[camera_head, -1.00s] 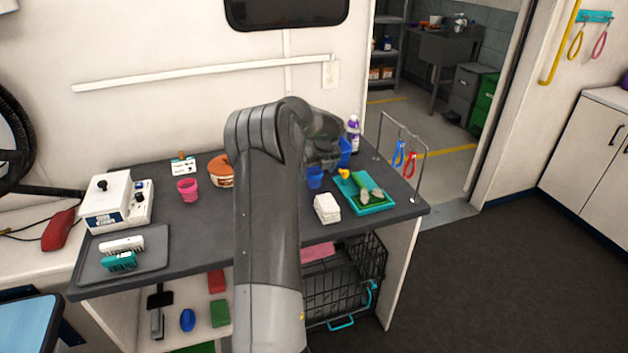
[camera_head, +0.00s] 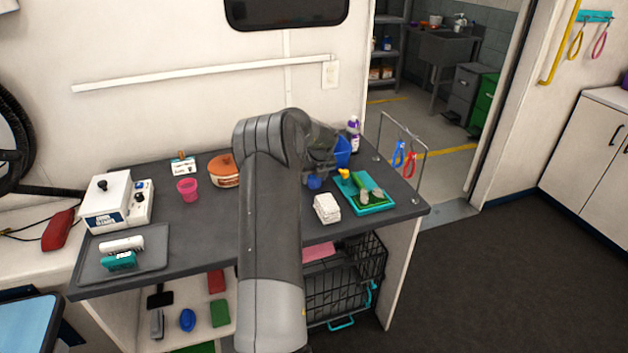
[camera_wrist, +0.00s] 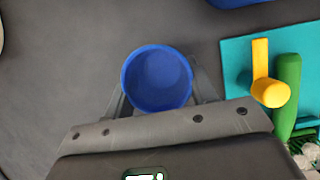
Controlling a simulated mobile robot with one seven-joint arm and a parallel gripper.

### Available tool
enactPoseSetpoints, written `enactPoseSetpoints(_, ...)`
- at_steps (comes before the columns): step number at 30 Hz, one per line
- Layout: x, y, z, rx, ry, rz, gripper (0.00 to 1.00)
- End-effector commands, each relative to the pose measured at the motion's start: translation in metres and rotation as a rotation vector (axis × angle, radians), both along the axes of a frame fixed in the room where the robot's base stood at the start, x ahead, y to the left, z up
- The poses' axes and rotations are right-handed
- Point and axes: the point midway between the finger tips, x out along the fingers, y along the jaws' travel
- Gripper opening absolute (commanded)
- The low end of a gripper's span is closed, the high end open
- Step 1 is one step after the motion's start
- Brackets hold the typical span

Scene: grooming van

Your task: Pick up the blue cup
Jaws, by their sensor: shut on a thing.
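The blue cup (camera_wrist: 158,80) stands on the dark grey table, seen from above in the wrist view with its round mouth open. In the head view only a small part of the cup (camera_head: 314,182) shows beneath my gripper. My gripper (camera_wrist: 160,98) has one finger on each side of the cup and is shut on it. The fingertips are partly hidden by the cup. I cannot tell any gap between the cup and the table.
A teal tray (camera_head: 385,207) with green and yellow things lies just right of the cup. A larger blue container (camera_head: 343,153) and a purple-and-white bottle (camera_head: 353,134) stand behind. A pink cup (camera_head: 187,189) stands left.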

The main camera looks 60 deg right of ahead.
Motion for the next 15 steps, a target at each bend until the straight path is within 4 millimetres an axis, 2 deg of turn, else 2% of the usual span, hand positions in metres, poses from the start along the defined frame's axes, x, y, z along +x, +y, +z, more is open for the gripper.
enactPoseSetpoints(1, 0.0000, 0.0000, 0.0000, 0.000, 0.000, 0.000, 0.40)
enactPoseSetpoints(5, 0.0001, 0.0001, 0.0000, 0.000, 0.000, 0.000, 0.30)
enactPoseSetpoints(11, 0.0000, 0.0000, 0.0002, 0.000, 0.000, 0.000, 0.29)
enactPoseSetpoints(15, 0.0004, -0.0004, 0.0077, -0.002, 0.000, 0.001, 0.29)
